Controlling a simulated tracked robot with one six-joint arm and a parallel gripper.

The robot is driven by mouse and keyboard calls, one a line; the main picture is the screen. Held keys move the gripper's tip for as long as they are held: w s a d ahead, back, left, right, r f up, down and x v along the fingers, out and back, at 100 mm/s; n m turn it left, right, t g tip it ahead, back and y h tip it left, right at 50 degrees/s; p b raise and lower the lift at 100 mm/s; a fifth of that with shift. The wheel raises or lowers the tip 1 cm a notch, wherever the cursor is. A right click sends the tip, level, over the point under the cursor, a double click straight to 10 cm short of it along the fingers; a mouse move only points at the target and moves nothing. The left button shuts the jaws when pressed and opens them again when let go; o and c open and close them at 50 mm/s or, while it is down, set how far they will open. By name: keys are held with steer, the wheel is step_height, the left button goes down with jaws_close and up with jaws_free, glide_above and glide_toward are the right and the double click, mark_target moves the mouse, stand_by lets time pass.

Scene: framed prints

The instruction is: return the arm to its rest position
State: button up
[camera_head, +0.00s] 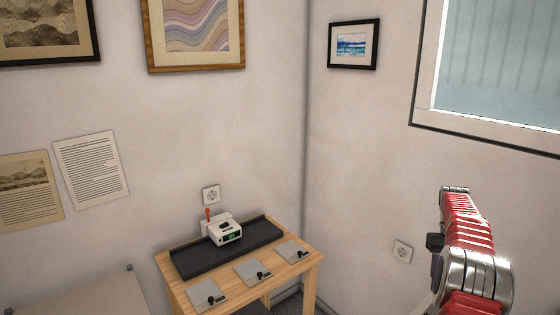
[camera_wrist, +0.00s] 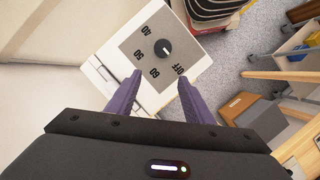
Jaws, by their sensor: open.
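My arm (camera_head: 466,235), red with metal rings, rises at the right side of the head view. My gripper (camera_wrist: 160,80) shows in the wrist view with its two purple fingers apart and nothing between them. Beyond the fingertips is a white appliance with a grey dial panel (camera_wrist: 150,32), a black knob (camera_wrist: 163,48) and the marks 40, 50, 60 and OFF. I cannot tell how far the fingers are from it. The gripper's fingers are not clear in the head view.
A wooden table (camera_head: 170,280) with a black tray (camera_head: 190,263), a white device (camera_head: 222,229) and three grey plates stands in the corner. Framed prints hang on the walls. A window (camera_head: 495,70) is at the upper right. In the wrist view, wooden furniture (camera_wrist: 300,77) stands at the right.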

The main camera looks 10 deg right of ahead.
steer(key=s+a+r+t+h, duration=0.1)
steer(key=s+a+r+t, duration=0.2)
steer(key=a, duration=0.8)
steer(key=s+a+r+t, duration=0.1)
steer(key=s+a+r, duration=0.3)
steer(key=a, duration=0.7)
steer(key=s+a+r+n+t, duration=0.2)
steer(key=s+a+r, duration=0.2)
steer(key=s+a, duration=0.4)
steer(key=s+a+r+n+t, duration=0.2)
steer(key=s+a+r+t, duration=0.1)
steer(key=s+a, duration=0.6)
steer(key=a+r, duration=0.1)
steer(key=a, duration=0.3)
steer(key=shift+s+a, duration=0.3)
